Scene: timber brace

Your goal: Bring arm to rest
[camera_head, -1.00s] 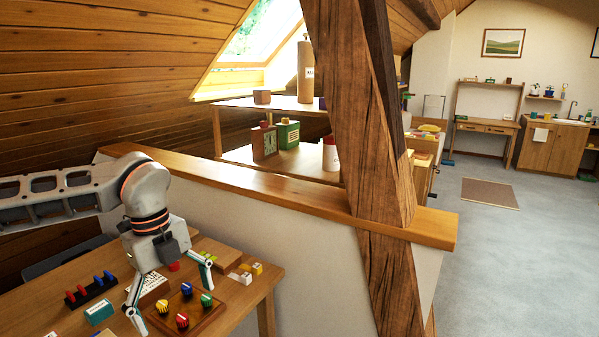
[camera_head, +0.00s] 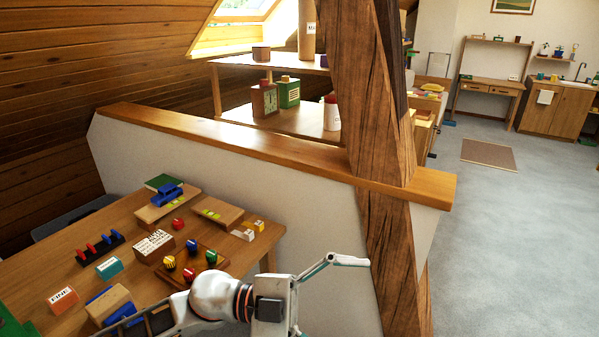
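My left arm comes in from the lower left, and its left gripper (camera_head: 355,307) is in front of the white half wall, past the right front edge of the wooden table (camera_head: 140,218). One finger reaches up and right, spread away from the palm. The other finger is mostly cut off by the bottom edge. Nothing shows between the fingers, and the gripper looks open and empty. My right gripper is not in view.
A tray of coloured knobs (camera_head: 208,262), a block with blue parts (camera_head: 110,305) and a peg rack (camera_head: 99,247) are on the table. The half wall's wooden cap (camera_head: 270,149) and a timber post (camera_head: 375,150) stand behind the gripper. Floor at right (camera_head: 510,240) is clear.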

